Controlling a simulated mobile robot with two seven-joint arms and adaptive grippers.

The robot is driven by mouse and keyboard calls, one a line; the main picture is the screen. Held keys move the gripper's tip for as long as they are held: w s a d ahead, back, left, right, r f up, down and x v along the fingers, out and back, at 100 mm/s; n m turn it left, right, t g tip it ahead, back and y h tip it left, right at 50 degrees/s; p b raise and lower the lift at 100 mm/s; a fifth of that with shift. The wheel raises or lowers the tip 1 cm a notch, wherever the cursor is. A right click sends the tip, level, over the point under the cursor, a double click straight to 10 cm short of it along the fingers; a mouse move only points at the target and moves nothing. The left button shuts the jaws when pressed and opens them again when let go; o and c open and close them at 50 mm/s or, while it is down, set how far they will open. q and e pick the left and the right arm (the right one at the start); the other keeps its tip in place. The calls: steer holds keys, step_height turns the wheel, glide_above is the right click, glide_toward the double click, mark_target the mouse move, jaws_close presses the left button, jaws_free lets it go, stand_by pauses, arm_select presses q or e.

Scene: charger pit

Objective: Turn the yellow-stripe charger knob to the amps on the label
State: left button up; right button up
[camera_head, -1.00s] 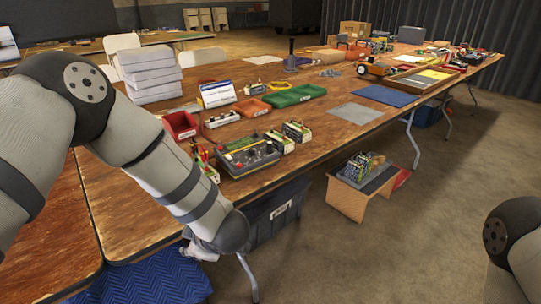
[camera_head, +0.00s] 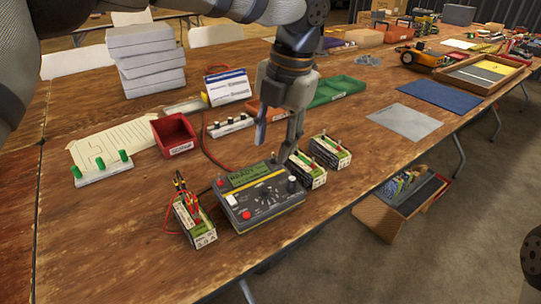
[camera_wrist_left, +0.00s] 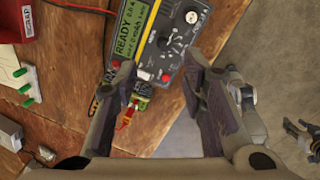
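The dark grey charger (camera_head: 262,212) with a thin yellow stripe and a green screen reading READY lies on the near table. It also shows in the left wrist view (camera_wrist_left: 180,55). My left gripper (camera_head: 278,142) is open and empty above the back of the charger, fingers pointing down. In the left wrist view its fingers (camera_wrist_left: 160,68) stand apart. A battery (camera_head: 197,222) with clipped leads stands left of the charger; its label is too small to read surely. My right gripper (camera_wrist_left: 303,128) looks open over the floor.
Two batteries (camera_head: 307,170) (camera_head: 331,152) stand close right of the charger. A red bin (camera_head: 175,135), a green-pegged strip (camera_head: 103,167) and a white strip (camera_head: 230,126) lie behind. A red cable runs behind the charger. The table's front is mostly clear.

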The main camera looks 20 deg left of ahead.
mark_target(266, 188)
arm_select(q)
steer(key=f, duration=0.6)
steer(key=a+f, duration=0.1)
steer(key=f, duration=0.2)
steer(key=shift+s+f, duration=0.35)
steer(key=shift+f, duration=0.05)
steer(key=shift+w+a+f, duration=0.1)
steer(key=shift+a+f, duration=0.05)
steer(key=shift+f, duration=0.4)
jaws_close()
